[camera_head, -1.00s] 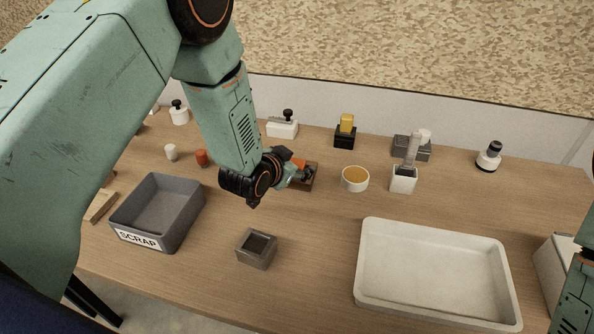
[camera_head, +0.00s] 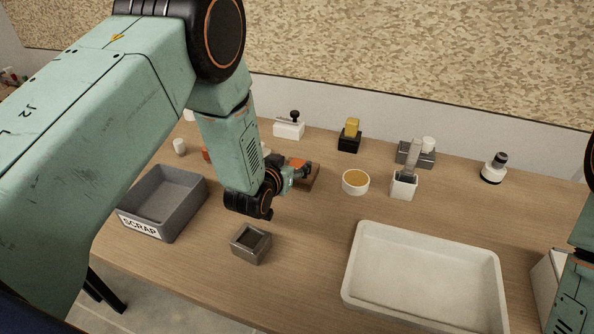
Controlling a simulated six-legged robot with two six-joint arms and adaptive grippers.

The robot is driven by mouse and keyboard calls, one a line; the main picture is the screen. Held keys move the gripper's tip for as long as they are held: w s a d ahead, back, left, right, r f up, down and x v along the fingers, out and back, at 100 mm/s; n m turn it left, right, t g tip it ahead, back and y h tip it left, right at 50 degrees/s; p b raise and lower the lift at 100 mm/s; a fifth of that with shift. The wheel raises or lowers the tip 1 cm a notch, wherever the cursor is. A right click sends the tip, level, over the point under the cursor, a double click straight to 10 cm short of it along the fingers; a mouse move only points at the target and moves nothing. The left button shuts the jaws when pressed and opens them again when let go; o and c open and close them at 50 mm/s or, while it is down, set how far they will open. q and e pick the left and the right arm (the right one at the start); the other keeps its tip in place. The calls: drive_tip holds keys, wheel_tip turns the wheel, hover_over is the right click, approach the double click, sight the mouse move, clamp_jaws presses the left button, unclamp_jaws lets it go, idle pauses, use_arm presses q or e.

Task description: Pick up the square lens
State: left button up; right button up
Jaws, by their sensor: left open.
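I cannot pick out the square lens for certain. A small grey square box (camera_head: 262,254) with a dark square recess stands at the front middle of the table, and I cannot tell what its recess holds. My left gripper (camera_head: 307,170) is open, low over a brown block (camera_head: 311,181) behind that box. The gripper and wrist hide part of the block and anything small on it. I cannot tell whether the fingers touch it. Only part of my right arm shows at the right edge; its gripper is out of view.
A grey SCRAP bin (camera_head: 204,193) stands left, a large white tray (camera_head: 352,262) front right. Behind are an orange-filled bowl (camera_head: 355,183), a white holder (camera_head: 404,188), a black block with a yellow top (camera_head: 350,130) and a black-topped white jar (camera_head: 493,168).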

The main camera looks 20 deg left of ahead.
sight(298, 162)
use_arm(q)
drive_tip(key=shift+w+d+f, duration=0.3)
drive_tip(key=shift+w+d, duration=0.05)
drive_tip(key=shift+w, duration=0.2)
drive_tip(key=x, duration=0.3)
drive_tip(key=shift+a+f, duration=0.2)
drive_tip(key=shift+f, duration=0.2)
drive_tip(key=shift+w+d+f, duration=0.3)
drive_tip(key=shift+w, duration=0.3)
drive_tip(key=shift+s+a+r, duration=0.15)
drive_tip(key=shift+s+r, duration=0.05)
drive_tip(key=shift+c, duration=0.9)
drive_tip(key=shift+w+f, duration=0.15)
drive_tip(key=shift+w, duration=0.05)
drive_tip(key=c, duration=0.6)
drive_tip(key=shift+s, duration=0.15)
drive_tip(key=c, duration=0.3)
